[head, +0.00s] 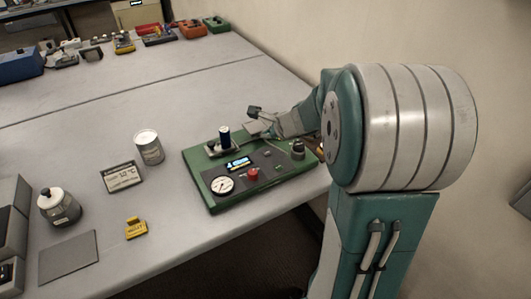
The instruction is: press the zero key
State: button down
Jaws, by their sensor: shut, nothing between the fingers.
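The green instrument (197,164) lies on the table near its right edge. Its dark panel carries a lit display (238,163), a red knob or button (253,174), a round white dial (222,184) and some small keys (277,168). The key labels are too small to read, so I cannot tell which is the zero key. A dark blue cylinder (224,134) stands upright at the instrument's back left. My gripper (254,118) is shut and empty, above the instrument's back edge, right of the cylinder and apart from the keys. My arm hides part of the instrument's right back.
Several tools line the far table edge. The table's middle is clear.

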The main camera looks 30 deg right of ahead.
aim_at(269, 153)
jog(key=f, duration=0.4)
jog(key=shift+d, duration=0.3)
jog(key=shift+f, duration=0.25)
jog(key=shift+a, duration=0.1)
jog(key=shift+f, duration=0.1)
dwell(0.8)
jog(key=shift+f, duration=0.2)
jog(key=shift+f, duration=0.4)
dwell(0.6)
jog(key=shift+r, duration=0.85)
